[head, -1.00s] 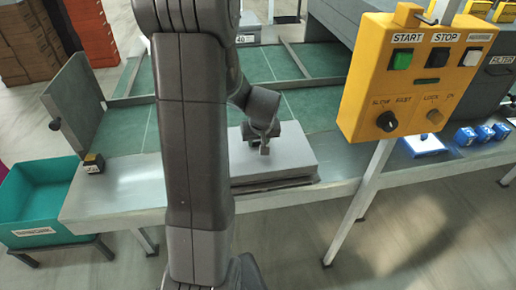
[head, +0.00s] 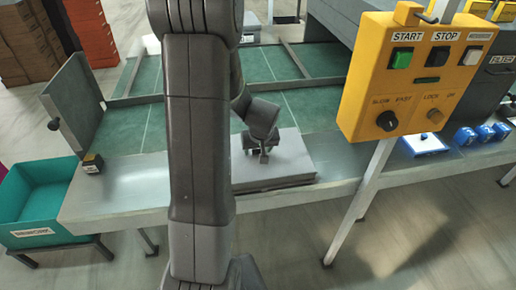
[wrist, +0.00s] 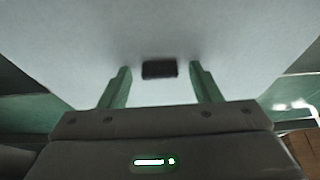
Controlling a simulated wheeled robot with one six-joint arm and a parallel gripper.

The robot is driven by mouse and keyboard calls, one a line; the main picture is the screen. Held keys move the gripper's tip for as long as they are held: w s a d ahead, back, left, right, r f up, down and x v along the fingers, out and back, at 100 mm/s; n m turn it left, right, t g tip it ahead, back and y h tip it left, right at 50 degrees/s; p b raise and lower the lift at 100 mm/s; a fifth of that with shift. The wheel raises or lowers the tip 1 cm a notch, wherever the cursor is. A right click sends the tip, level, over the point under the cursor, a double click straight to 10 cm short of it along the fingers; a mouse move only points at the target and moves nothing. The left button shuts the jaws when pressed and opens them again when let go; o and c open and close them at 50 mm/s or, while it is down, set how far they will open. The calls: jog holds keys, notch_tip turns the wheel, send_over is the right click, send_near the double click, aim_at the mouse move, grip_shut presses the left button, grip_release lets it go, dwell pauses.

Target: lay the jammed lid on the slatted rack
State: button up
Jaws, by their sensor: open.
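A flat light-grey lid-like panel (head: 292,160) lies on the front ledge of the line, right of my arm. I take it to be the jammed lid. In the wrist view the pale panel (wrist: 160,30) fills most of the picture, with a small dark block or slot (wrist: 160,69) on it. My gripper (head: 262,157) is over the panel. In the wrist view my gripper (wrist: 160,66) has its two fingers apart, one on each side of the dark piece, with gaps. Contact cannot be told. I cannot make out a slatted rack. My arm hides part of the ledge.
A yellow control box (head: 420,75) on a post stands at the right. A teal bin (head: 40,205) is at the left. A small dark-and-yellow block (head: 93,163) sits on the left ledge. An upright grey plate (head: 75,105) borders the green belt (head: 130,130). Blue items (head: 480,135) lie far right.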

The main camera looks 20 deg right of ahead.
jog(key=shift+r, duration=0.1)
jog(key=v, duration=1.2)
jog(key=shift+p, duration=0.3)
jog(key=shift+s, duration=0.1)
dwell(1.7)
